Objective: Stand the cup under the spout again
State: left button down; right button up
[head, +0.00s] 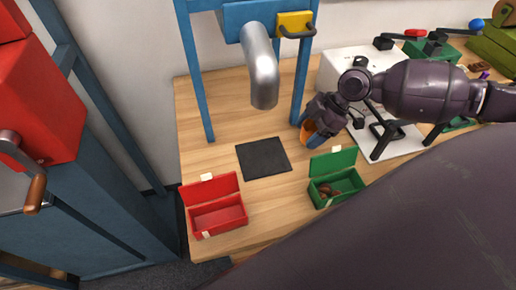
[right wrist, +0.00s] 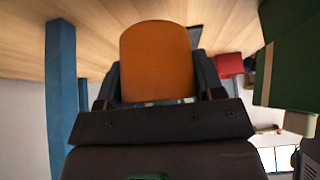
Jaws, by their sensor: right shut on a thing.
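The orange cup (head: 306,131) is held in my right gripper (head: 313,137), to the right of the dark square mat (head: 263,158). In the right wrist view the cup (right wrist: 156,62) fills the space between the fingers of the gripper (right wrist: 160,88), which is shut on it. The grey metal spout (head: 262,78) hangs from the blue frame and points down above the mat area. The mat is bare. In the head view the gripper hides much of the cup, and I cannot tell whether the cup touches the table. My left gripper is not in view.
An open red box (head: 218,217) and an open green box (head: 338,186) with brown chestnuts stand at the front. A blue frame leg (head: 301,85) rises close to my right gripper. A white board (head: 398,147) lies to the right.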

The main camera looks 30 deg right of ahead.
notch_tip(320, 180, down, 2)
jog(key=shift+f, duration=0.2)
jog(key=a, duration=0.2)
jog(key=w+a, duration=0.1)
jog(key=a, duration=0.2)
jog(key=w+a, duration=0.1)
jog(key=a, duration=0.2)
jog(key=shift+w+a+r, duration=0.15)
jog(key=shift+w+a, duration=0.05)
jog(key=shift+w, duration=0.05)
jog(key=shift+w+a, duration=0.15)
jog(key=shift+a, duration=0.5)
jog(key=a, duration=0.2)
jog(key=w+a, duration=0.1)
jog(key=shift+f, duration=0.35)
jog(key=shift+f+b, duration=0.3)
jog(key=shift+b, duration=0.05)
jog(key=shift+d, duration=0.15)
jog(key=shift+s, duration=0.1)
jog(key=o, duration=0.9)
jog(key=shift+f, duration=0.15)
jog(key=o, duration=0.4)
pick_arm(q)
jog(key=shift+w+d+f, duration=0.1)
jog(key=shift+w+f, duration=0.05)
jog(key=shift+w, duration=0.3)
pick_arm(e)
jog(key=shift+o, duration=0.2)
